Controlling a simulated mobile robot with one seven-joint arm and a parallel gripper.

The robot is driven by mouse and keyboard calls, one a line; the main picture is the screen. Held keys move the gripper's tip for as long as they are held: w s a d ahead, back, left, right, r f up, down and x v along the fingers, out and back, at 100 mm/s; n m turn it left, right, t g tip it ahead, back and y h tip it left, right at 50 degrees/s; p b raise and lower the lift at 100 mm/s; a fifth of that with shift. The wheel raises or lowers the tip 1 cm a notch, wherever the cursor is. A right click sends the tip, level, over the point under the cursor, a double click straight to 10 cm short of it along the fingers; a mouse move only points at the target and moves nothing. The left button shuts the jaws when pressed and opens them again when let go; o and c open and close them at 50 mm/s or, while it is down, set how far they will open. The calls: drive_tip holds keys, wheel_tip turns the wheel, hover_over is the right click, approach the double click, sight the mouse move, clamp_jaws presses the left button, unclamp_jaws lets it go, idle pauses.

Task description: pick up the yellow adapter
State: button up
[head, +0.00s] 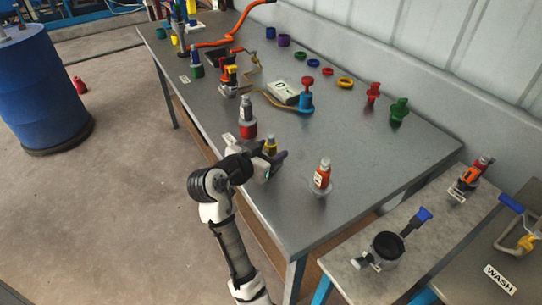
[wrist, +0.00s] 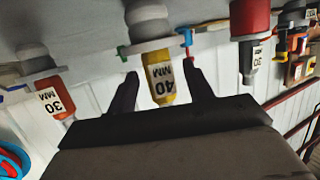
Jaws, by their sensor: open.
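The yellow adapter (head: 270,144) stands upright near the front edge of the long grey table in the head view, partly hidden by my gripper. In the wrist view, which is upside down, the yellow adapter (wrist: 160,82) has a white label reading 40 MM and a pale grey collar. My gripper (head: 270,160) is open beside it. In the wrist view the two dark fingers of my gripper (wrist: 160,72) lie on either side of the yellow body, with gaps showing. I cannot tell exactly how deep it sits between them.
A lower bench (head: 345,265) stands at the right.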

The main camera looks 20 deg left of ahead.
drive_tip(key=shift+w+d+f, duration=0.15)
drive_tip(key=shift+w+f, duration=0.05)
drive_tip(key=shift+w, duration=0.25)
clamp_jaws()
drive_tip(key=shift+r, duration=0.2)
